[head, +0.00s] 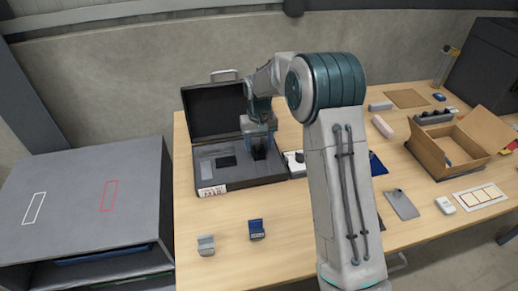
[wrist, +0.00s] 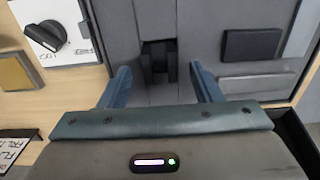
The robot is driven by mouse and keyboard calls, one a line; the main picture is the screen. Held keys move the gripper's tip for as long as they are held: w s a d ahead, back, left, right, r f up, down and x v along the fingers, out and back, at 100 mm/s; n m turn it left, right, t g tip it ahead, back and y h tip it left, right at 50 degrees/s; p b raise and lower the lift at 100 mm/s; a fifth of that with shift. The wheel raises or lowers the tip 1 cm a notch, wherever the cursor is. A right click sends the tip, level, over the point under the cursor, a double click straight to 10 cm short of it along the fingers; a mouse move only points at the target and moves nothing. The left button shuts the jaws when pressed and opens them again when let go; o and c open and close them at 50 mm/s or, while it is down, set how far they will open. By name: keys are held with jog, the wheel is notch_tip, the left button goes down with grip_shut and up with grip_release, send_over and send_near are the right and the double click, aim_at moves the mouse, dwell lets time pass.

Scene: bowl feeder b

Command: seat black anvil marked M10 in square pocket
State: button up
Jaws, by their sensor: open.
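A black block, seemingly the anvil (wrist: 158,62), stands in the grey insert of an open case (head: 211,113). It also shows in the head view (head: 259,153), under my gripper (head: 258,133). No M10 mark is readable on it. In the wrist view my gripper (wrist: 160,80) is open, its two blue fingers apart on either side of the block, with visible gaps. I cannot tell if the block sits fully in a square pocket; no empty square pocket is clear. A flat dark rectangle (wrist: 252,44) lies in the insert beside it.
A white box with a black dial (wrist: 45,38) stands beside the case. A blue block (head: 256,229) and a grey block (head: 206,245) stand on the table in front. A cardboard box (head: 450,150) is at right. Bare table lies around the two blocks.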

aim_at(259, 156)
notch_tip(259, 156, up, 9)
jog(key=s+d+r+m+t, duration=0.1)
jog(key=s+d+r, duration=0.3)
jog(key=s, duration=0.4)
jog(key=s+d+r+t, duration=0.1)
jog(key=s+d+r, duration=0.3)
jog(key=s, duration=0.4)
jog(key=s+d+f, duration=0.1)
jog(key=s+d, duration=0.1)
jog(key=s, duration=0.6)
jog(key=s+d+f+m+t, duration=0.1)
jog(key=s+d+f, duration=0.1)
jog(key=s, duration=0.6)
jog(key=shift+s+d, duration=0.3)
jog(key=shift+s, duration=0.05)
jog(key=shift+c, duration=0.4)
